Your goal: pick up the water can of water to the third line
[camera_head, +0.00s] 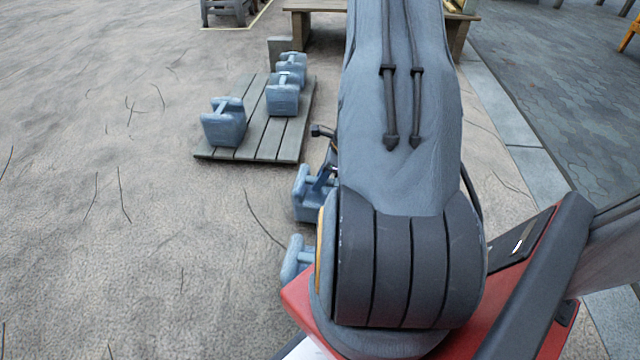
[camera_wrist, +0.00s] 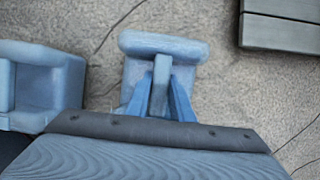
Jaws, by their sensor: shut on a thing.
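A blue-grey water can (camera_head: 306,203) with a bar handle is in the head view, left of my arm and partly hidden by it. In the wrist view my gripper (camera_wrist: 160,92) is shut on the handle of this water can (camera_wrist: 163,46), with one finger on each side. I cannot tell whether the can touches the ground. A second can (camera_head: 295,262) is nearer, half hidden by my arm; it also shows at the left of the wrist view (camera_wrist: 38,82). No water or line marks are visible.
A slatted wooden pallet (camera_head: 208,152) lies beyond the held can and carries three similar cans, at its left (camera_head: 222,124), right (camera_head: 283,97) and far end (camera_head: 291,67). The pallet's corner shows in the wrist view (camera_wrist: 285,35). A bench (camera_head: 318,8) stands behind. Sandy ground at left is clear.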

